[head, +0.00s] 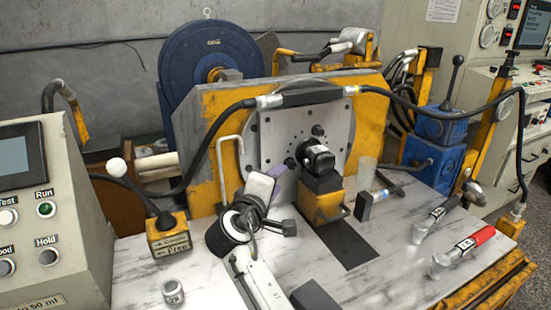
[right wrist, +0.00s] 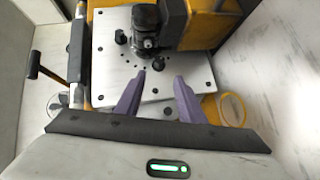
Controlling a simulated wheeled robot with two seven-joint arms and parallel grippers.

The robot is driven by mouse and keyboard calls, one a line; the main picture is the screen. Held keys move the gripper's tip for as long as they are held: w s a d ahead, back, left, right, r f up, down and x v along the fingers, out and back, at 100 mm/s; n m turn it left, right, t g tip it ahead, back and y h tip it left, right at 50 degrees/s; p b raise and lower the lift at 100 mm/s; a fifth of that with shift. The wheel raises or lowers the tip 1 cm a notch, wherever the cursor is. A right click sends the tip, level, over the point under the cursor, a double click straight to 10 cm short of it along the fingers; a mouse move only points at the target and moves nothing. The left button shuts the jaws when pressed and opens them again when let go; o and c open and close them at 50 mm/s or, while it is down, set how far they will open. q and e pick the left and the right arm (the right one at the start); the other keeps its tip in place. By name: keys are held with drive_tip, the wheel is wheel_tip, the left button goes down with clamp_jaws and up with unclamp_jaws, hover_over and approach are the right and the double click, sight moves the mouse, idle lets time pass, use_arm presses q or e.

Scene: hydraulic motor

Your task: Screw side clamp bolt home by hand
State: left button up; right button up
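The black hydraulic motor (head: 318,156) sits on a yellow block against the pale mounting plate (head: 272,140); it also shows at the top of the right wrist view (right wrist: 150,25). I cannot tell which is the side clamp bolt. My right gripper (head: 270,179) is left of the motor, before the plate. Its lavender fingers (right wrist: 160,84) are apart with nothing between them. My left gripper is not seen.
A black hose (head: 312,97) arches above the plate. A lever box (head: 168,235) and a small grey cylinder (head: 173,291) stand at left. A red-handled tool (head: 462,252) and a black-handled one (head: 436,224) lie at right. The control panel (head: 40,220) borders the left.

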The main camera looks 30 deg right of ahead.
sight(291, 166)
drive_tip(key=x, duration=0.8)
drive_tip(key=shift+w+d+b, duration=0.1)
drive_tip(key=shift+d+b, duration=0.3)
drive_tip(key=shift+w+d+f, duration=0.1)
drive_tip(key=shift+w+d, duration=0.2)
drive_tip(key=shift+d, duration=0.05)
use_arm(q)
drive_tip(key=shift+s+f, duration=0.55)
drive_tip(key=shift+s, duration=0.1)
use_arm(e)
drive_tip(key=shift+c, duration=0.2)
